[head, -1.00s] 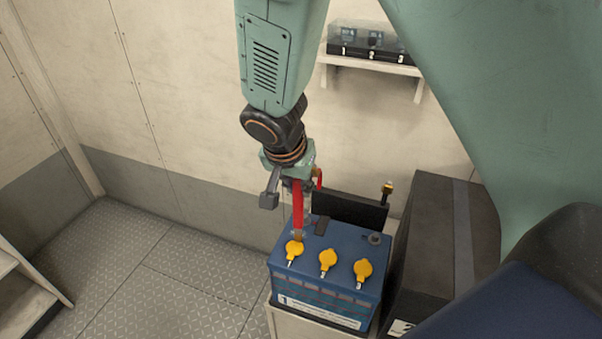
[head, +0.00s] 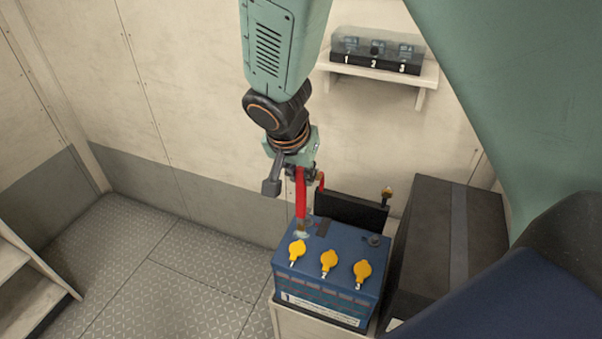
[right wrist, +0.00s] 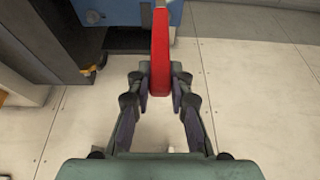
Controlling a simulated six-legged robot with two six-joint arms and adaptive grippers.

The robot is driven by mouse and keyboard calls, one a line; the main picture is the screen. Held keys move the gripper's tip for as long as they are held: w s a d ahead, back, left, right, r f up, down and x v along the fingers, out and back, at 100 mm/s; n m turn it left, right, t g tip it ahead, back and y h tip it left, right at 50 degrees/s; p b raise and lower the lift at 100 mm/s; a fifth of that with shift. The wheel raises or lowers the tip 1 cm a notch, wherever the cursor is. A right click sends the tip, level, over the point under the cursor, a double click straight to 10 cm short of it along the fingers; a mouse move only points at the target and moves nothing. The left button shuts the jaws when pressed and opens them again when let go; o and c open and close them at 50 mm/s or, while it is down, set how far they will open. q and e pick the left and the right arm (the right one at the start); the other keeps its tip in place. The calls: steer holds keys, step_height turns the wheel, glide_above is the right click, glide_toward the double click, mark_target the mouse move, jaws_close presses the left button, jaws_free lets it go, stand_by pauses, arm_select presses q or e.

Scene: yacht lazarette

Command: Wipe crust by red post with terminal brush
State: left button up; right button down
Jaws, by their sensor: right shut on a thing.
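A pale patch (head: 301,235), perhaps the crust, lies just below that end on the blue battery (head: 330,292). Whether the end touches the battery, I cannot tell. The post there is not clear. My left gripper is not in view.
Yellow numbered caps (head: 329,261) line the battery top. A black panel-like piece (head: 350,212) stands behind it, with a brassy-tipped piece (head: 387,192) at its right end. A tall dark case (head: 425,230) is close on the right. A shelf (head: 425,78) is on the wall. The floor at left is clear.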

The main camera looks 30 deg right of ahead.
steer(key=shift+r, duration=0.55)
steer(key=shift+r+p, duration=1.35)
steer(key=shift+r, duration=0.25)
steer(key=shift+f, duration=0.15)
